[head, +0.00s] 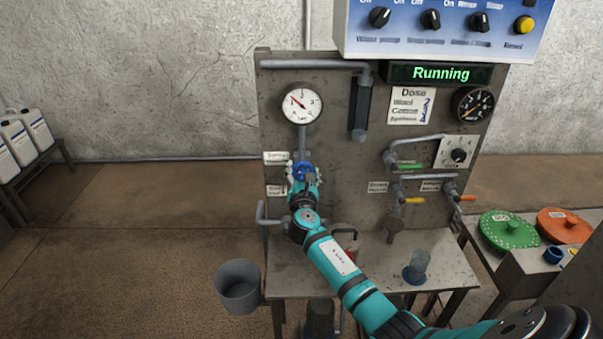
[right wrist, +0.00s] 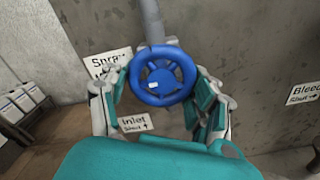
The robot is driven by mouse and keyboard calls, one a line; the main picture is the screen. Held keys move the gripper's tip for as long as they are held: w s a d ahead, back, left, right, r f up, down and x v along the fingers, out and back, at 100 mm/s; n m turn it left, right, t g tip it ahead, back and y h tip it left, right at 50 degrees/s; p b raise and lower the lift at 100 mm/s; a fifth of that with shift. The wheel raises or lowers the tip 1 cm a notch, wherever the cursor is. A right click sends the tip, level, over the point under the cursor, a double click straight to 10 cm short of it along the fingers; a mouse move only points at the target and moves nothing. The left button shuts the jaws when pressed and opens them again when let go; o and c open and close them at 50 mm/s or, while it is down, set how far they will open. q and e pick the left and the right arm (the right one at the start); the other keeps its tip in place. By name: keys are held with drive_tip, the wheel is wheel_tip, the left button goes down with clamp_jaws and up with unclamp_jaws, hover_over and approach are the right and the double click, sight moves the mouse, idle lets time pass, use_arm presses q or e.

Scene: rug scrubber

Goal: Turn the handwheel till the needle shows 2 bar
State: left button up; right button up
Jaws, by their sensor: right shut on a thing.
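The blue handwheel (head: 302,168) sits on a pipe below the white gauge (head: 301,103) on the grey panel. My right gripper (head: 303,174) reaches it from the front and is shut on it. In the right wrist view the fingers of my right gripper (right wrist: 163,85) stand on the left and right sides of the handwheel (right wrist: 163,73), whose rim and hub show between them. The gauge's red needle points up and to the left; its exact reading is too small to tell. My left gripper is not in view.
A display (head: 440,73) reads "Running". A black gauge (head: 473,104) and small valves with green (head: 410,167), yellow (head: 413,200) and orange handles are on the panel's right.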

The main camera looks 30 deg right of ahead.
drive_tip(key=shift+f, duration=0.1)
drive_tip(key=m+b, duration=0.3)
drive_tip(key=m, duration=0.1)
drive_tip(key=shift+a+f+m, duration=0.1)
drive_tip(key=shift+m, duration=0.2)
drive_tip(key=m+b, duration=0.2)
drive_tip(key=m, duration=0.2)
drive_tip(key=shift+m+b, duration=0.3)
drive_tip(key=shift+b, duration=0.1)
drive_tip(key=m+b, duration=0.2)
drive_tip(key=m, duration=0.3)
drive_tip(key=shift+r+b, duration=0.2)
drive_tip(key=shift+b, duration=0.15)
drive_tip(key=shift+r+m+b, duration=0.1)
drive_tip(key=shift+m+b, duration=0.65)
drive_tip(key=shift+m, duration=1.35)
drive_tip(key=o, duration=0.9)
drive_tip(key=shift+c, duration=0.2)
drive_tip(key=o, duration=0.3)
drive_tip(key=shift+r, duration=0.2)
